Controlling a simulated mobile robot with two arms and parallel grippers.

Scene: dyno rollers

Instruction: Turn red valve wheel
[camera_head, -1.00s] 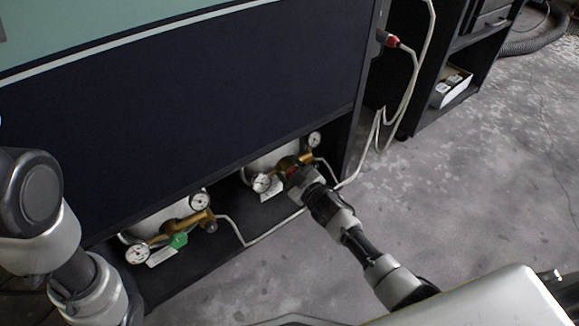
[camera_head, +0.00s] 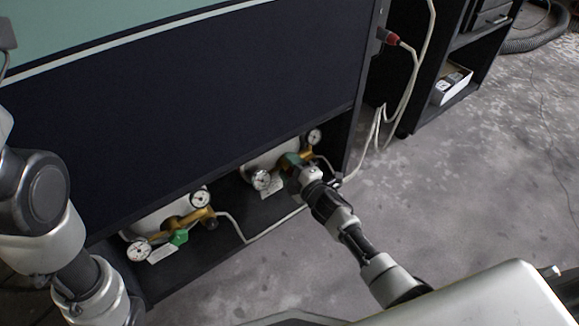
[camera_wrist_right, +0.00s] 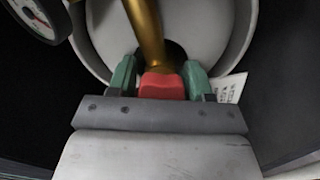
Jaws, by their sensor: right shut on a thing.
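The red valve wheel (camera_wrist_right: 162,86) sits at the end of a brass stem in the right wrist view. My right gripper (camera_wrist_right: 159,74) is shut on it, with one green finger on each side. In the head view my right gripper (camera_head: 291,164) is at the brass regulator (camera_head: 307,155) of the right tank, and the wheel is hidden there. My left arm's links stand at the left edge, and the left gripper is outside the frame.
Pressure gauges (camera_head: 262,180) flank the regulator. A second tank (camera_head: 160,217) with a brass regulator and green valve wheel (camera_head: 179,237) stands to the left. A dark cabinet panel (camera_head: 200,110) overhangs both. A pale hose (camera_head: 378,130) hangs at right; the floor in front is clear.

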